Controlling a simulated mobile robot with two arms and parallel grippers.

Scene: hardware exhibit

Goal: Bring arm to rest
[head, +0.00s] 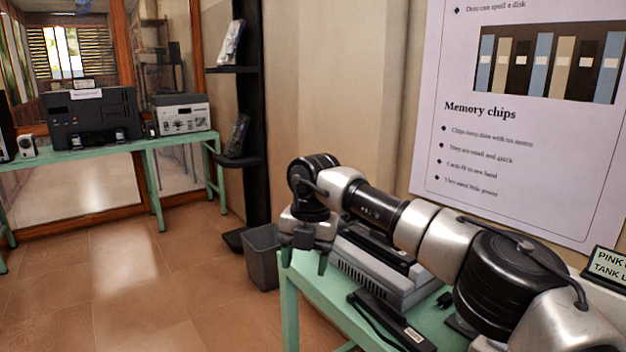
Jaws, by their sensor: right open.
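My right arm reaches in from the lower right of the head view, over a green table (289,304). Its gripper (308,262) points downward at the table's far left corner, with the two dark fingers spread apart. I see nothing between the fingers. A grey device (385,277) with a ribbed side stands on the table just right of the gripper, partly hidden behind my arm. I cannot tell whether the gripper touches the table or the device. My left gripper is not in view.
A black flat device (392,318) with a cable lies near the table's front. A grey bin (262,256) stands on the floor beside the table. A black shelf stand (250,110), a wall poster (520,130) and another green table (170,140) with machines stand behind. Tiled floor at left is clear.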

